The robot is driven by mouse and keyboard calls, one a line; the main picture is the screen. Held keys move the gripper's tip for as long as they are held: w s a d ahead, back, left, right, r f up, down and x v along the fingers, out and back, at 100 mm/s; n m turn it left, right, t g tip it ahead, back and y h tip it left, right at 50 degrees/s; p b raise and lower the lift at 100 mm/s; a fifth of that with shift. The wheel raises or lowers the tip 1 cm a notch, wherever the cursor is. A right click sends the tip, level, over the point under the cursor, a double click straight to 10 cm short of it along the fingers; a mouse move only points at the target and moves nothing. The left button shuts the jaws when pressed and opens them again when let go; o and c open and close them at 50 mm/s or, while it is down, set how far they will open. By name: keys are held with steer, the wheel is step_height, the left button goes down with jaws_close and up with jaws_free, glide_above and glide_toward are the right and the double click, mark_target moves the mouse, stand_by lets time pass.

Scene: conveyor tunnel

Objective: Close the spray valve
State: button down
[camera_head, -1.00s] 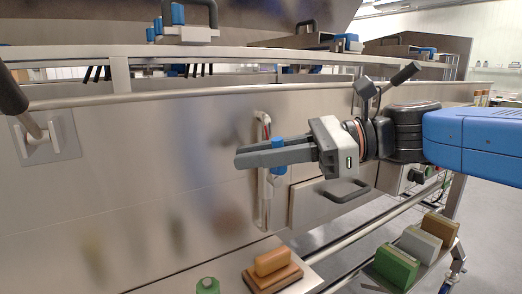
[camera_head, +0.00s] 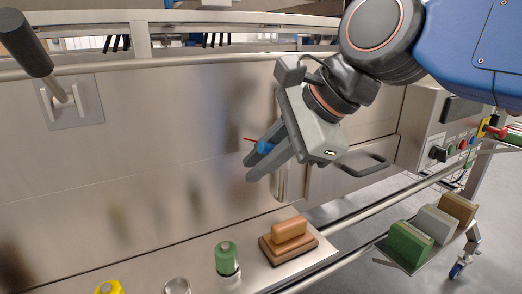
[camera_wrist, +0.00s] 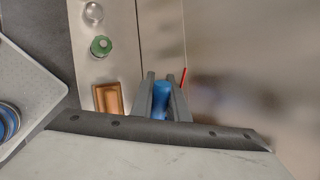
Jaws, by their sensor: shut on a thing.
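A blue handle (camera_head: 264,147) is at a slim upright pipe (camera_head: 278,186) on the steel side panel. I take it to be the spray valve's handle. A thin red pointer (camera_head: 249,140) sticks out to the left beside it. My gripper (camera_head: 249,170) is shut on the blue handle, with its fingers slanting down to the left. In the wrist view the blue handle (camera_wrist: 161,97) sits between the two grey fingers, and the red pointer (camera_wrist: 183,77) is by the right finger. My fingers hide most of the valve body.
A rail (camera_head: 180,63) runs along the panel above. A black-gripped lever (camera_head: 28,45) is at the left. Below, a ledge carries a brown stamp-like block (camera_head: 289,236) and a green-topped knob (camera_head: 227,257). A drawer handle (camera_head: 365,165) and a control box (camera_head: 440,130) are right.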

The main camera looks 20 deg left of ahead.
steer(key=shift+w+d+f+n+t+h, duration=0.15)
steer(key=shift+f+n+t+h, duration=0.25)
steer(key=shift+f+t+h, duration=0.35)
steer(key=shift+w+d+f+n+t+h, duration=0.1)
steer(key=shift+f+n+t+h, duration=0.3)
steer(key=shift+f+t+h, duration=0.35)
steer(key=shift+f, duration=0.15)
steer(key=c, duration=2)
jaws_free()
steer(key=v, duration=1.7)
steer(key=shift+s, duration=0.25)
steer(key=shift+d, duration=0.1)
